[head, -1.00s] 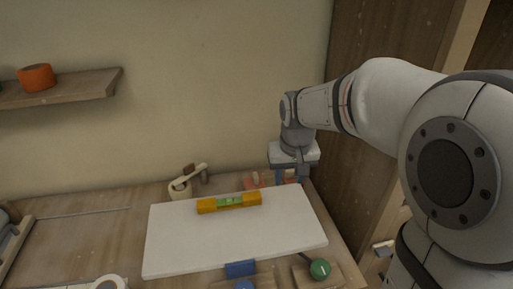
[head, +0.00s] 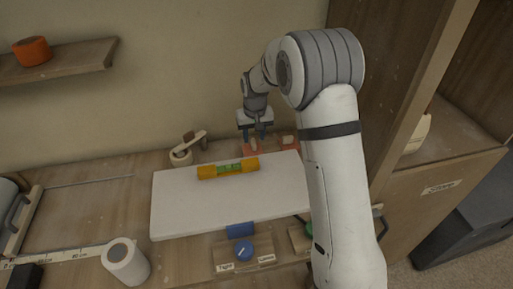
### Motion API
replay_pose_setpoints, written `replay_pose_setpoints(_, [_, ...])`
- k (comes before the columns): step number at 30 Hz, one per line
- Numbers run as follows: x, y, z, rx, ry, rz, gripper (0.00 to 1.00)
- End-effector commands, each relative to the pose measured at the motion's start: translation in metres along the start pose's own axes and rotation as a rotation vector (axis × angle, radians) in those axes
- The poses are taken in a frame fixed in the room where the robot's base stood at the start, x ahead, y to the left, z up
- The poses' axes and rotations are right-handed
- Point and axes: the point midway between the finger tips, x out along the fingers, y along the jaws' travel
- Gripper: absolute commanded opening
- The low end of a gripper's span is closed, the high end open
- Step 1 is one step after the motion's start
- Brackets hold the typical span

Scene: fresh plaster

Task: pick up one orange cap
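No piece can be clearly made out as an orange cap. A flat red-orange thing (head: 270,150) lies at the back of the bench near the wall, with a small blue piece (head: 252,144) and a pale piece (head: 288,140) at it. It is too small to tell what it is. My gripper (head: 254,133) points down just above its left part. The two fingers look apart, with nothing visible between them. Whether they touch the blue piece cannot be told. An orange round roll-like thing (head: 31,51) sits on the wall shelf (head: 70,62), far from my gripper.
A white board (head: 225,205) with a yellow-orange level (head: 228,169) on it fills the middle.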

Motion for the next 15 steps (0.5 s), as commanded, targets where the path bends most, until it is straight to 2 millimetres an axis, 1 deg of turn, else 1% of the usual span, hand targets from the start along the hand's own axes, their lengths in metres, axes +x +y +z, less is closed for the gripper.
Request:
replay_pose_setpoints(3, [0.018,0.000,0.002,0.000,-0.004,0.000,0.40])
replay_pose_setpoints(6, [0.026,0.000,0.002,0.000,-0.002,0.000,0.40])
replay_pose_setpoints(9, [0.030,0.000,0.002,0.000,-0.001,0.000,0.40])
replay_pose_setpoints(14, [0.030,0.000,0.002,-0.001,-0.001,0.000,0.40])
replay_pose_setpoints(15, [0.030,0.000,0.002,-0.001,-0.001,0.000,0.38])
